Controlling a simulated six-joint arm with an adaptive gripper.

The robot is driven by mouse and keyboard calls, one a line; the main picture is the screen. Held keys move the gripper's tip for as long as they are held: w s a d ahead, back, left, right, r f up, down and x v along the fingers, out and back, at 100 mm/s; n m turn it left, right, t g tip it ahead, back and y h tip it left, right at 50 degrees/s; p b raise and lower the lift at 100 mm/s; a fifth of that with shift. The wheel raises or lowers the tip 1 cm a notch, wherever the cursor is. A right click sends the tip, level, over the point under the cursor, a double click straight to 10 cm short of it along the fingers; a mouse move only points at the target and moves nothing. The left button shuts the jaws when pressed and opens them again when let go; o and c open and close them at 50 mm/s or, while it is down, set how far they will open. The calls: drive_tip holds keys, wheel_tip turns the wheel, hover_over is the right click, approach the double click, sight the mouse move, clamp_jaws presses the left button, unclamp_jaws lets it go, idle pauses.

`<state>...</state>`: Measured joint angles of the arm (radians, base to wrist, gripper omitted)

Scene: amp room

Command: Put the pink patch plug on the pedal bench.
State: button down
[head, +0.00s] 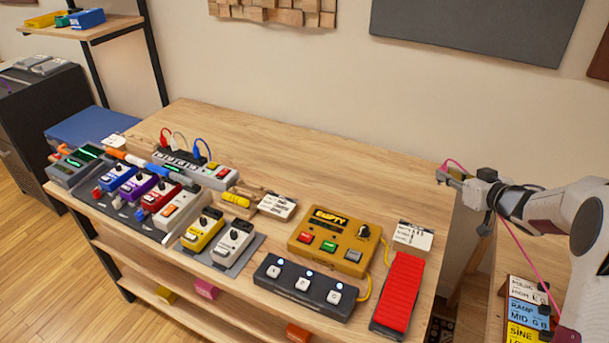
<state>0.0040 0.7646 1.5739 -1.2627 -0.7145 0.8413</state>
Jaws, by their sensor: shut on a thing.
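My gripper (449,176) is shut on the pink patch plug, at the right edge of the pedal bench (325,165) in the head view. The plug's body is mostly hidden by the fingers. Its pink cable (457,164) arches over the fingers, passes behind my wrist and hangs down to the right. The bench is a wooden table carrying several pedals. I cannot tell how high the gripper is above the bench top.
A yellow pedal (334,241), a black footswitch (304,287) and a red treadle pedal (399,296) fill the front right of the bench. More pedals stand at the left. The back and far right are clear. Labelled blocks (527,310) sit lower right.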

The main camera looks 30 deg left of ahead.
drive_tip(key=a+f, duration=0.3)
drive_tip(key=f, duration=0.2)
drive_tip(key=shift+w+a+n+g, duration=0.25)
drive_tip(key=shift+a+n+g, duration=0.05)
drive_tip(key=shift+a, duration=0.1)
drive_tip(key=shift+f, duration=0.15)
drive_tip(key=shift+f, duration=3)
drive_tip(key=shift+f, duration=1.85)
drive_tip(key=shift+f, duration=0.15)
